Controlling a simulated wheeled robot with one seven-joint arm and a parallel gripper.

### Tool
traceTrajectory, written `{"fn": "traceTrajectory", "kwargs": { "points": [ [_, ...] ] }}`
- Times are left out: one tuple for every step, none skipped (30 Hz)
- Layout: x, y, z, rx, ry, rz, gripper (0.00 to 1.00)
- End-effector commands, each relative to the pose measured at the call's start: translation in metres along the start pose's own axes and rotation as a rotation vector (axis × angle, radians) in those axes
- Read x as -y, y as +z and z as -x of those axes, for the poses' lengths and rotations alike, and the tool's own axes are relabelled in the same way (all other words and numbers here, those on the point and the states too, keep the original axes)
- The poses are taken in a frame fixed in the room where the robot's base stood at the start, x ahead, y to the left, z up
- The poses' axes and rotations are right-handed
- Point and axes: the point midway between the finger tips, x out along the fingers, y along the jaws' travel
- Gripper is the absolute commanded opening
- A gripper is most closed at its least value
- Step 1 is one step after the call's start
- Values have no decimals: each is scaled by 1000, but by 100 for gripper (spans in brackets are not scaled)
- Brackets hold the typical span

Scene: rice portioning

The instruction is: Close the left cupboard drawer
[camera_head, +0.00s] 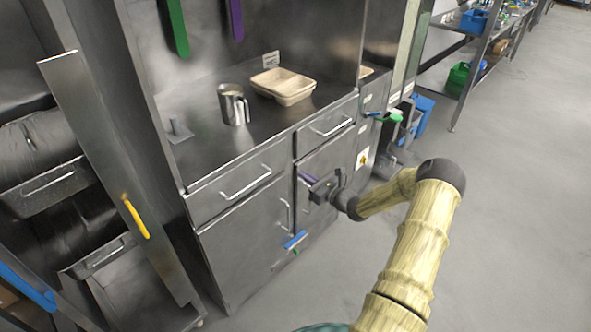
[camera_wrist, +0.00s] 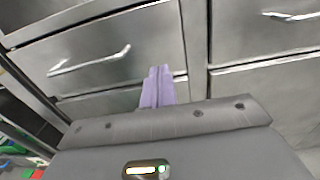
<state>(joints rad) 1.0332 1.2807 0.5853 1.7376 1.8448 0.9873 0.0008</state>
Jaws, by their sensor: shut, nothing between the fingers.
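The left cupboard drawer (camera_head: 222,198) is a steel front with a bar handle, below the left part of the counter. It looks flush or nearly flush; a small gap cannot be ruled out. My gripper (camera_head: 307,177) is to the right of this drawer, in front of the right cupboard door and below the right drawer (camera_head: 318,138). In the wrist view my purple fingers (camera_wrist: 157,85) are together, with nothing between them. Steel fronts with bar handles lie beyond them on both sides; which drawer is which is unclear there.
A metal jug (camera_head: 232,105) and light food trays (camera_head: 283,84) stand on the counter. A blue-and-green item (camera_head: 295,240) shows low by the cupboard. A tall steel panel with a yellow handle (camera_head: 135,218) is at left. The floor at right is clear.

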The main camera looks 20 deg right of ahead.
Motion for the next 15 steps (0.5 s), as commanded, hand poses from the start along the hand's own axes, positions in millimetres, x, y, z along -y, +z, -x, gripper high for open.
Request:
{"fn": "traceTrajectory", "kwargs": {
  "points": [
    [4, 0, 12, -2, -8, 0, 0],
    [4, 0, 17, -2, -9, 1, 0],
    [5, 0, 23, -2, -11, 1, 0],
    [5, 0, 26, -2, -10, 1, 0],
    [5, 0, 28, -2, -10, 1, 0],
    [5, 0, 31, -1, -10, 1, 0],
    [5, 0, 32, -1, -10, 1, 0],
    [5, 0, 33, -1, -10, 1, 0],
    [5, 0, 33, -1, -10, 1, 0],
    [5, 0, 34, -1, -10, 1, 0],
    [4, 0, 33, -1, -9, 1, 0],
    [4, 0, 33, -1, -9, 1, 0],
    [4, 0, 33, -1, -9, 1, 0],
    [4, 0, 33, -1, -8, 1, 0],
    [4, 0, 32, -1, -8, 1, 0]
  ]
}}
